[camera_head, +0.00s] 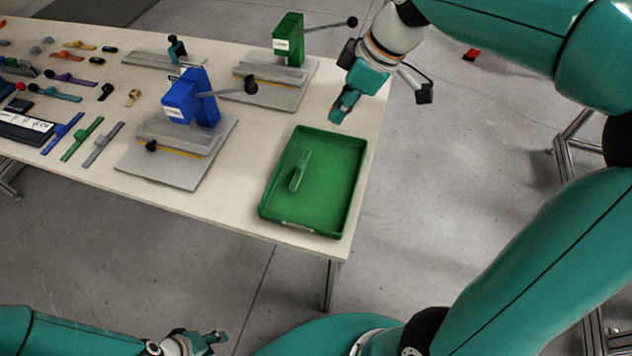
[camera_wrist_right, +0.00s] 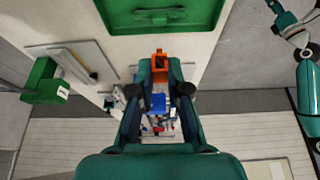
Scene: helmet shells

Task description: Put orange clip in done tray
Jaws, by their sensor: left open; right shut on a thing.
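My right gripper (camera_head: 342,108) is above the table's right end, a little behind the green done tray (camera_head: 267,209). In the right wrist view it is shut on the orange clip (camera_wrist_right: 160,64), which sticks out between its fingertips. A green clip (camera_head: 299,171) lies in the tray. My left gripper (camera_head: 214,339) is open and empty, low at the bottom of the head view, away from the table.
A green press (camera_head: 288,40) stands left of my right gripper. A blue press (camera_head: 188,98) stands left of the tray. Several coloured clips and small parts lie at the table's left, with blue (camera_head: 62,132) and grey (camera_head: 102,145) ones nearest. Most of the tray's floor is clear.

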